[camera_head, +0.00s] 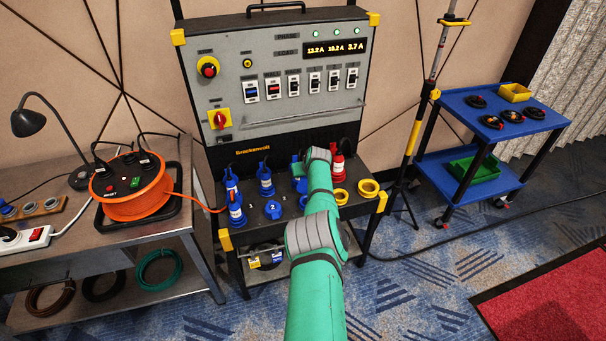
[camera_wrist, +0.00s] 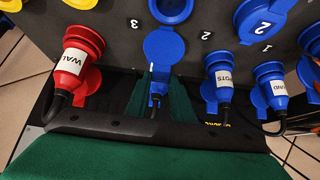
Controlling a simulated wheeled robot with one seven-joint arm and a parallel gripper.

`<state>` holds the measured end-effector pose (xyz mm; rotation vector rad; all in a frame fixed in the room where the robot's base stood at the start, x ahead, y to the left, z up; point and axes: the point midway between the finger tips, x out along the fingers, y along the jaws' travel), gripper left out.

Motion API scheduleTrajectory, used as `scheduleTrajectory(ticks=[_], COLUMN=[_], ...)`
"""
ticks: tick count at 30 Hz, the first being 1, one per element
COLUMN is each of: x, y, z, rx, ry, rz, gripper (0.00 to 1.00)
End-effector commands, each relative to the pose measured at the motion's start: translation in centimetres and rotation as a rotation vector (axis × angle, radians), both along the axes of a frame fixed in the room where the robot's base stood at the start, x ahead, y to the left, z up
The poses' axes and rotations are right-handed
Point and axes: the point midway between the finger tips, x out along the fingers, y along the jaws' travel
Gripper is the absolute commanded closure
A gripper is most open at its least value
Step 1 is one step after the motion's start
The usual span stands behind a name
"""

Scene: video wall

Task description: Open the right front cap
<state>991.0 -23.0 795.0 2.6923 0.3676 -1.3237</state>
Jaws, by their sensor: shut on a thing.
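The right front cap (camera_wrist: 165,45) is a blue round lid in the wrist view. It appears flipped back from the blue socket ring (camera_wrist: 170,9) at the top edge. My gripper (camera_wrist: 159,92) has its two green fingers closed about a narrow blue piece just below the disc, which seems to belong to the cap; the fingers hide part of it. In the head view my gripper (camera_head: 300,164) is over the socket panel, and my arm hides much of this spot. The closed blue cap marked 2 (camera_wrist: 264,18) is beside it; it also shows in the head view (camera_head: 273,210).
A red plug (camera_wrist: 78,62) and a blue plug labelled SPOTS (camera_wrist: 220,78) stand close on either side of my fingers. Yellow caps (camera_head: 368,187) are at the panel's right. A tripod stand (camera_head: 412,150) and a blue cart (camera_head: 505,118) are farther right.

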Motion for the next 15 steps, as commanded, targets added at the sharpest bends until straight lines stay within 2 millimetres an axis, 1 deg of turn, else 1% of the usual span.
scheduleTrajectory(ticks=[1, 3, 8, 15], x=[0.04, 0.05, 0.05, 0.08], y=[0.89, 0.75, 0.25, 0.07], z=[0.07, 0.08, 0.08, 0.16], rx=[0.007, 0.005, 0.004, 0.002], ry=[0.000, -0.001, -0.001, -0.003], rz=[0.008, 0.006, 0.002, 0.002], gripper=[0.74, 0.59, 0.59, 0.59])
